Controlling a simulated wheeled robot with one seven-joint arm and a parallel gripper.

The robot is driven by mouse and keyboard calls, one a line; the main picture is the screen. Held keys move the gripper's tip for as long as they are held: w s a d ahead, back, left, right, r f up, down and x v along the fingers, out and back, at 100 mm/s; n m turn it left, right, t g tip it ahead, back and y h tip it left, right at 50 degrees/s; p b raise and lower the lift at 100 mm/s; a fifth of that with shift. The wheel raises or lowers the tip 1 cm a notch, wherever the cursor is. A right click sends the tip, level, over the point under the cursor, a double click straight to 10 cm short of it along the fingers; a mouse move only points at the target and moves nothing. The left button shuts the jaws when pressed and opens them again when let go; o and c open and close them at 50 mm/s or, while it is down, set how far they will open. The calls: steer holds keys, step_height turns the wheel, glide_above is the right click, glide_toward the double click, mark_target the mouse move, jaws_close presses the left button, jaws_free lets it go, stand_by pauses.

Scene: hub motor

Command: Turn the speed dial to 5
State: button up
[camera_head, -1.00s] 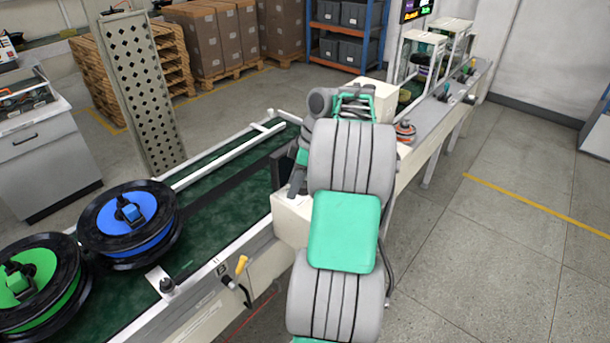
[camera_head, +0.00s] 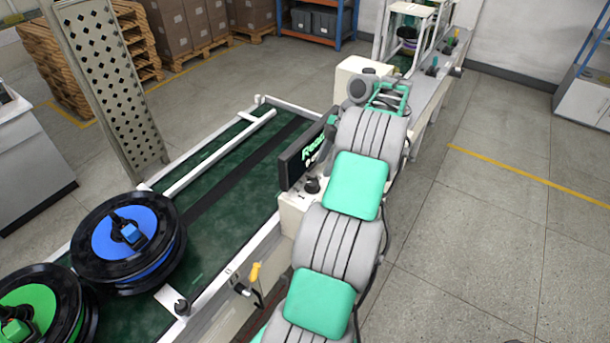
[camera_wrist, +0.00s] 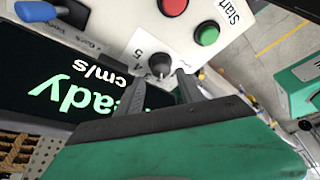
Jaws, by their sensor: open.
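The speed dial (camera_wrist: 159,64) is a small dark grey knob on a pale control panel (camera_wrist: 128,22), with printed numbers beside it. Its pointer setting is too small to read. My gripper (camera_wrist: 159,84) is open, its two dark fingers pointing at the panel on either side of the dial. The dial shows between the fingertips; I cannot tell whether they touch it. In the head view the dial (camera_head: 312,185) sits below the black display (camera_head: 307,152), and my arm hides most of the gripper.
The wrist view shows a green Start button (camera_wrist: 207,33), a red button (camera_wrist: 173,6) and a display (camera_wrist: 62,75) reading "Ready" and "cm/s". A conveyor (camera_head: 215,225) carries a blue spool (camera_head: 128,240) and a green spool (camera_head: 40,310). The floor at right is clear.

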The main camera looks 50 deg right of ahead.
mark_target(314, 181)
steer(key=b+x, duration=0.1)
steer(key=x, duration=0.1)
steer(key=b+x, duration=0.1)
steer(key=x, duration=0.1)
steer(key=b+x, duration=0.1)
steer(key=x, duration=0.1)
steer(key=shift+w+a+f, duration=0.2)
steer(key=shift+w+a, duration=0.05)
steer(key=shift+a, duration=0.15)
steer(key=shift+f, duration=0.4)
jaws_close()
